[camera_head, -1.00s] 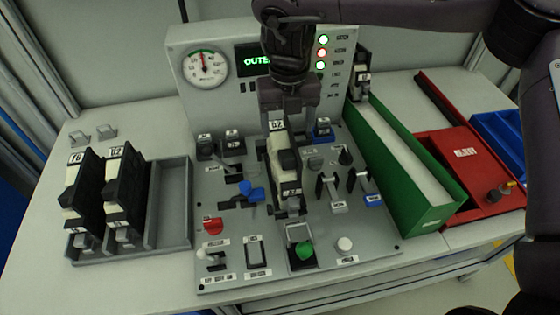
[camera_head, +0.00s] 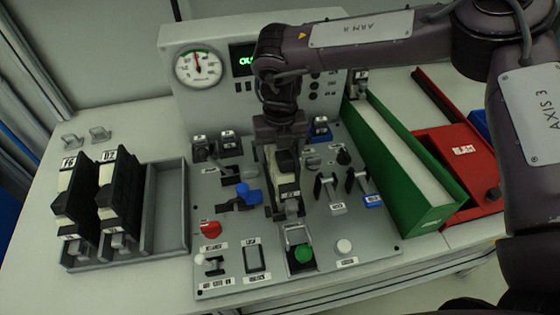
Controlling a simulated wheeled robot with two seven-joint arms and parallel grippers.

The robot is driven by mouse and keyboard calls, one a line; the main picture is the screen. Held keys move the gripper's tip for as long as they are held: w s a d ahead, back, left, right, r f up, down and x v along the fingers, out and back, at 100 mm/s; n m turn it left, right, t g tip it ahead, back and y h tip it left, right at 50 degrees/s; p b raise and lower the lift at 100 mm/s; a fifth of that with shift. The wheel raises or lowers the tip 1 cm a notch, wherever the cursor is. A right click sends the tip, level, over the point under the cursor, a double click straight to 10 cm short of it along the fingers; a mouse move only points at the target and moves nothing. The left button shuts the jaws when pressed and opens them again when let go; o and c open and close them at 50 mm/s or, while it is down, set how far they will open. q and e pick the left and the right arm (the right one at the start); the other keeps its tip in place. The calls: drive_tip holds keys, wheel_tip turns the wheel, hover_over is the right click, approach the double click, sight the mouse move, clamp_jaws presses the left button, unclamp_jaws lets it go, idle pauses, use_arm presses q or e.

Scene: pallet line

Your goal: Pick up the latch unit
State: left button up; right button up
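A black-and-cream latch unit (camera_head: 288,188) stands upright in the middle of the grey control panel (camera_head: 226,281). My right gripper (camera_head: 281,146) comes down from above onto its upper end and hides its top label. The fingers are dark and mostly hidden by the wrist, so I cannot tell whether they are closed on it. Two similar units, one labelled f6 (camera_head: 73,205) and one D2 (camera_head: 118,200), stand in the grey tray (camera_head: 167,248) at left. The tray's right slot is empty. My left gripper is not in view.
A green-sided bin (camera_head: 432,213) and a red box (camera_head: 461,160) stand to the right. Switches, a blue handle (camera_head: 249,194) and a green button (camera_head: 303,254) crowd the panel around the unit. A gauge (camera_head: 198,67) is on the upright back panel. Two small grey brackets (camera_head: 86,136) lie behind the tray.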

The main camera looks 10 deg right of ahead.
clamp_jaws()
idle(0.4)
drive_tip(key=shift+r, duration=0.15)
wheel_tip(320, 180, up, 11)
drive_tip(key=shift+b, duration=1)
wheel_tip(320, 180, up, 9)
drive_tip(key=p, duration=0.1)
drive_tip(key=shift+s, duration=0.1)
